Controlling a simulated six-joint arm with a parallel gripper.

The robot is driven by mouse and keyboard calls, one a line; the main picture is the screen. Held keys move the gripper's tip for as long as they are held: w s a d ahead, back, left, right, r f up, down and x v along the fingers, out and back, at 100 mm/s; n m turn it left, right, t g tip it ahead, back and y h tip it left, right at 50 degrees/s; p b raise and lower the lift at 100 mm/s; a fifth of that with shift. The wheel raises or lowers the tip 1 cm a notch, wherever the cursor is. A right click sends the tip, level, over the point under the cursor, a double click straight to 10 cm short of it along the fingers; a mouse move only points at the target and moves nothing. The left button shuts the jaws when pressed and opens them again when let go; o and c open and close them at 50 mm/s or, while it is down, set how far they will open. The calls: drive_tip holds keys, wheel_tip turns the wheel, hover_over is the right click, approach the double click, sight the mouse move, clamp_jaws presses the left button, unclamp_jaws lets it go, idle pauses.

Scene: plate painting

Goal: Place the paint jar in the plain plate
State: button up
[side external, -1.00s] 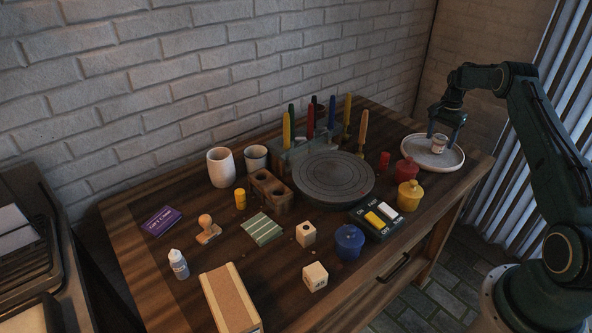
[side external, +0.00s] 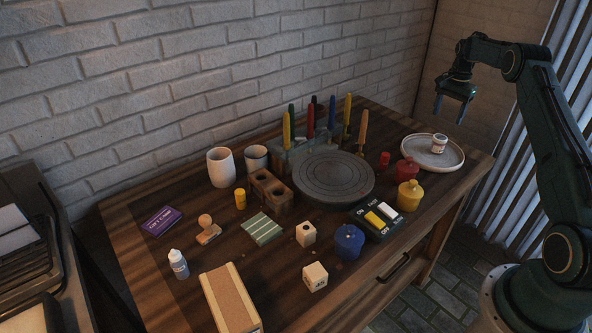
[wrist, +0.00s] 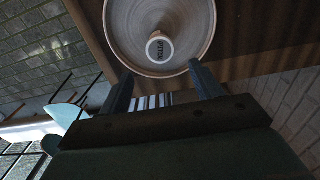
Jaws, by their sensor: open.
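The paint jar (side external: 439,144), small and white with a label, stands in the plain plate (side external: 417,155) at the right end of the table. In the wrist view the jar (wrist: 159,47) sits inside the round plate (wrist: 122,37), with dark lettering on its top. My gripper (side external: 451,113) is open and empty in the air above the plate, clear of the jar. In the wrist view its two fingers (wrist: 163,84) are spread apart with nothing between them.
Red (side external: 406,170), yellow (side external: 410,195) and blue (side external: 348,242) lidded pots stand near the table's front right. A dark turntable (side external: 333,179) is left of the plate, with upright coloured tools (side external: 310,120) behind it. A switch box (side external: 376,219) lies by the yellow pot.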

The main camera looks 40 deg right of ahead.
idle(0.3)
drive_tip(key=w+a+r+n+t, duration=0.1)
drive_tip(key=w+a+r+n, duration=0.25)
drive_tip(key=a+r, duration=1)
drive_tip(key=s+a+r+n+t+h, duration=0.1)
drive_tip(key=s+a+r+n, duration=0.1)
drive_tip(key=a+r, duration=0.35)
drive_tip(key=s+a+r+n, duration=0.3)
drive_tip(key=a, duration=0.5)
drive_tip(key=s+a+r+n+t, duration=0.25)
drive_tip(key=s+a+n, duration=0.35)
drive_tip(key=s+a, duration=1.05)
drive_tip(key=s+a+f+n+t+y, duration=0.1)
drive_tip(key=s+a+f+n, duration=0.2)
drive_tip(key=s, duration=0.4)
drive_tip(key=shift+s+a+f, duration=0.35)
drive_tip(key=shift+a+f, duration=0.25)
drive_tip(key=shift+f, duration=0.2)
